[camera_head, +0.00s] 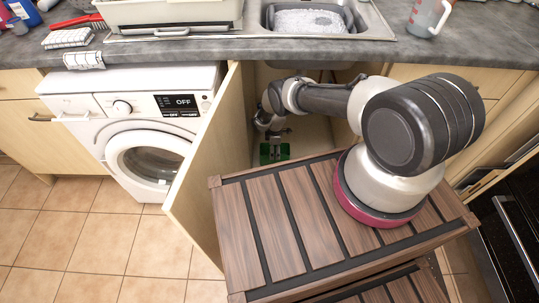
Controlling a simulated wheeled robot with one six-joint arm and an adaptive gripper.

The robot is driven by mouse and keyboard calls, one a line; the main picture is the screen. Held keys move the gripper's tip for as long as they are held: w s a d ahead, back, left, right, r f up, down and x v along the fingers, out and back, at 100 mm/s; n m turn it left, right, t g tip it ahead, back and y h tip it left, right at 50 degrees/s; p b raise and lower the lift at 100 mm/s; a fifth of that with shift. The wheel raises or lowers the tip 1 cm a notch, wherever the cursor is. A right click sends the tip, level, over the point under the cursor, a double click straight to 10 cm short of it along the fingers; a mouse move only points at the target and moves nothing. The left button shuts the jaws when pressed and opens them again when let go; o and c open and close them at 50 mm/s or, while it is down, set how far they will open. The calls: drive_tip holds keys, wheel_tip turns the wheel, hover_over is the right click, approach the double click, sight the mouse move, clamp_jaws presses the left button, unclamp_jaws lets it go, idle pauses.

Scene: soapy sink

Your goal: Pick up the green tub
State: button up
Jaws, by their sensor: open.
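The green tub (283,152) sits low inside the open cupboard under the sink, near the front edge of my wooden top. It is small in view, and its lower part is hidden. My gripper (274,139) points down right above the tub, at its upper side. It is open, with nothing seen between its fingers. Whether the fingers touch the tub or reach inside it cannot be told.
The open cupboard door (205,170) stands just left of my gripper. A white washing machine (140,125) is left of it. The grey worktop (230,47) runs above the cupboard, with the sink (310,20) and a measuring jug (428,17). Tiled floor lies front left.

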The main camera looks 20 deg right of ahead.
drive_tip(key=shift+f, duration=0.4)
drive_tip(key=c, duration=1.2)
drive_tip(key=shift+o, duration=0.2)
